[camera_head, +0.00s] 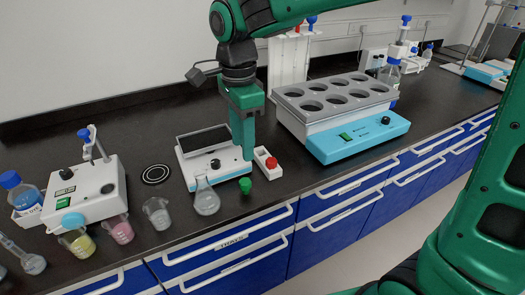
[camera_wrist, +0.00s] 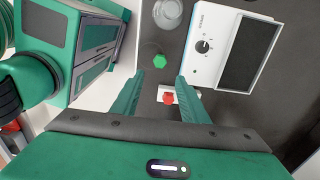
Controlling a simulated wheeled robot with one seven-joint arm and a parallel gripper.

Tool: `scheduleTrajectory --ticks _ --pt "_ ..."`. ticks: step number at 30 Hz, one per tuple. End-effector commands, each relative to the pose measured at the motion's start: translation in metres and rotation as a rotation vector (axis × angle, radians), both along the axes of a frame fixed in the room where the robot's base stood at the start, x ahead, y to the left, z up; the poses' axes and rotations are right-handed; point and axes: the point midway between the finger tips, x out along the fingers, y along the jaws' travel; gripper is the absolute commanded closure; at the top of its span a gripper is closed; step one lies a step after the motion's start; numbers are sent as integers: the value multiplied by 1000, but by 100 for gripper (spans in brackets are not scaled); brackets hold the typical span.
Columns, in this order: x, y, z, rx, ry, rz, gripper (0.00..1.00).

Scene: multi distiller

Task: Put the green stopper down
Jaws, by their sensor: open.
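The green stopper (camera_head: 245,185) stands on the black bench between the clear conical flask (camera_head: 206,199) and a small white holder (camera_head: 266,164). In the wrist view the green stopper (camera_wrist: 160,61) lies beyond the fingertips, apart from them. My gripper (camera_head: 246,152) points down above the bench, behind the stopper in the head view.
A multi-well heating block (camera_head: 345,140) stands to the right. Beakers with yellow (camera_head: 80,244) and pink liquid (camera_head: 121,231) and a stirrer (camera_head: 88,195) are at the left. The bench's front edge is close to the stopper.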

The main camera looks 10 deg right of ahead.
Motion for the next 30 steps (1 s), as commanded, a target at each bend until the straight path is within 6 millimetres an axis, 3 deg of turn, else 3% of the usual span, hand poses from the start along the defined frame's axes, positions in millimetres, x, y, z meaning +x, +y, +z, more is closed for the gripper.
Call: scheduleTrajectory --ticks 8,11,14,20,24,30 --pt "0 -2 2 -1 0 1 60" --pt "1 -18 2 -7 -4 17 60" --pt "1 -58 1 -23 -10 62 60" --pt "-24 -173 -3 -56 -8 221 60" --pt "-61 -243 -10 -59 5 342 60" --pt "-131 -316 -28 -35 16 520 60"
